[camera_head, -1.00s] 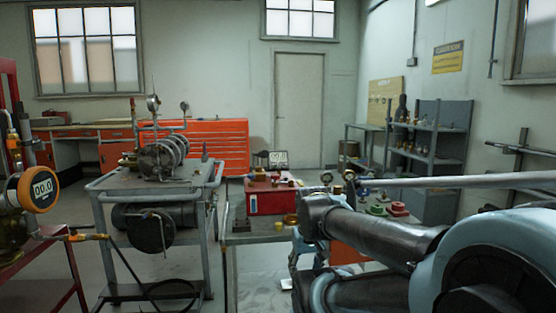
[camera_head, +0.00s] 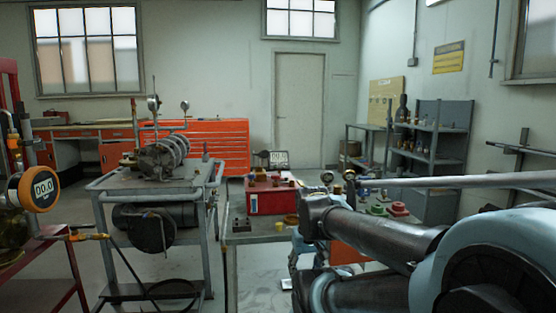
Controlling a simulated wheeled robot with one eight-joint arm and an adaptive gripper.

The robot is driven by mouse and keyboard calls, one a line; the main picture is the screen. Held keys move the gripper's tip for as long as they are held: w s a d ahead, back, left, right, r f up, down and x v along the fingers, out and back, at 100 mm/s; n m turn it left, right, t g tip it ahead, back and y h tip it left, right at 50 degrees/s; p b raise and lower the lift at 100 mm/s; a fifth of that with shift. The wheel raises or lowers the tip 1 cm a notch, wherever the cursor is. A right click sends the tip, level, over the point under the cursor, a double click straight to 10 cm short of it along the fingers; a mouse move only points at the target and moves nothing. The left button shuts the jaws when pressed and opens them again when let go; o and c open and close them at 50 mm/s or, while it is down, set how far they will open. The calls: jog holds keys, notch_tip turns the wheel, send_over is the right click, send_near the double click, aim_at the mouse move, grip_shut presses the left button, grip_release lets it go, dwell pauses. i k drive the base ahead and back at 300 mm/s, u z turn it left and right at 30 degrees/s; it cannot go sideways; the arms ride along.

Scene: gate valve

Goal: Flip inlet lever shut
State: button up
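A yellow-orange lever-like fitting (camera_head: 86,237) sticks out to the right from the red stand (camera_head: 62,262) at the left edge. A round digital gauge (camera_head: 40,188) with an orange rim, reading 00.0, is above it. I cannot tell for certain which part is the inlet lever, or whether it is open or shut. My arm (camera_head: 385,235), dark with light blue housings, fills the lower right, well to the right of the red stand. My gripper is not recognisable in this view.
A grey cart (camera_head: 150,183) carrying a ribbed metal pump with gauges stands at centre left. A bench (camera_head: 250,237) with a red box (camera_head: 270,196) and small parts is close to my arm. Red drawers (camera_head: 215,147) and grey shelves (camera_head: 432,147) stand behind. Some floor is clear around the carts.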

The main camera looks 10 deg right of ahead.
aim_at(73, 227)
jog(key=u, duration=0.05)
jog(key=k, duration=0.4)
jog(key=u, duration=0.95)
jog(key=i, duration=0.9)
jog(key=u, duration=0.65)
jog(key=i, duration=1.25)
jog(key=z, duration=0.15)
jog(key=k, duration=1.05)
jog(key=z, duration=0.05)
